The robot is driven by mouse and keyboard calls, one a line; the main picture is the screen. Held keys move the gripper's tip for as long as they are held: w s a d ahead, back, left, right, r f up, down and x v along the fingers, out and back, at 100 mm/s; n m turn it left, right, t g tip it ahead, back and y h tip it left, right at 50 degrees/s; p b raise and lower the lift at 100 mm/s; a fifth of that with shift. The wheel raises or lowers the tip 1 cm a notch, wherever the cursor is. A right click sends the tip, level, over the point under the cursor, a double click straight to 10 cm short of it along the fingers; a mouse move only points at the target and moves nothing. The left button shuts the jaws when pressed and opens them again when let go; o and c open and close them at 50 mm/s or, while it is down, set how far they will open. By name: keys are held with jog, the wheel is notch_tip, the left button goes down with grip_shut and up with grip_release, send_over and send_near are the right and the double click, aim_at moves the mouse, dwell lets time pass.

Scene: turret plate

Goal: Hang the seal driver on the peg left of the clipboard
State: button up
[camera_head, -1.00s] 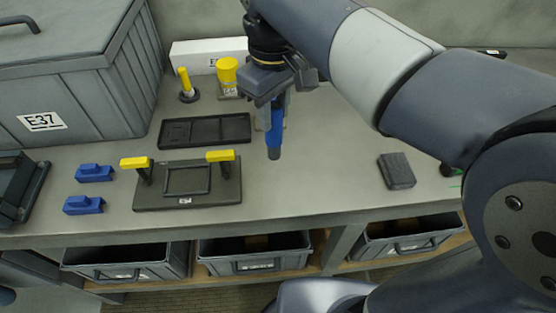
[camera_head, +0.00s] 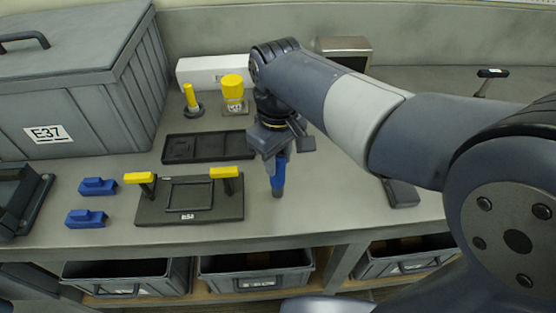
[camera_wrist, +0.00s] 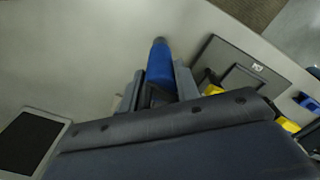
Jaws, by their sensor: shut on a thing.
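My gripper (camera_head: 273,152) is shut on a blue tool with a grey tip, which I take to be the seal driver (camera_head: 279,175). The tool points down, roughly upright, to the right of the black plate with yellow handles. In the wrist view the blue driver (camera_wrist: 160,64) sticks out between the fingers of my gripper (camera_wrist: 160,85). Its upper end is hidden by the gripper. I cannot tell whether its tip touches the bench. I cannot make out a clipboard or the peg in either view.
The black plate (camera_head: 150,213) with yellow handles lies left of the driver, with a black tray (camera_head: 207,147) behind it. Blue blocks (camera_head: 97,187) and a large grey case (camera_head: 85,85) are farther left. A dark block (camera_head: 402,194) lies right. Bins (camera_head: 256,282) sit below.

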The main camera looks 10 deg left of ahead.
jog(key=shift+f, duration=0.75)
jog(key=shift+f, duration=0.15)
jog(key=o, duration=1.1)
notch_tip(320, 180, up, 11)
jog(key=shift+w+a, duration=0.15)
jog(key=shift+f, duration=0.1)
jog(key=f, duration=1)
jog(key=shift+s+f, duration=0.2)
jog(key=shift+f, duration=0.15)
jog(key=shift+r, duration=0.1)
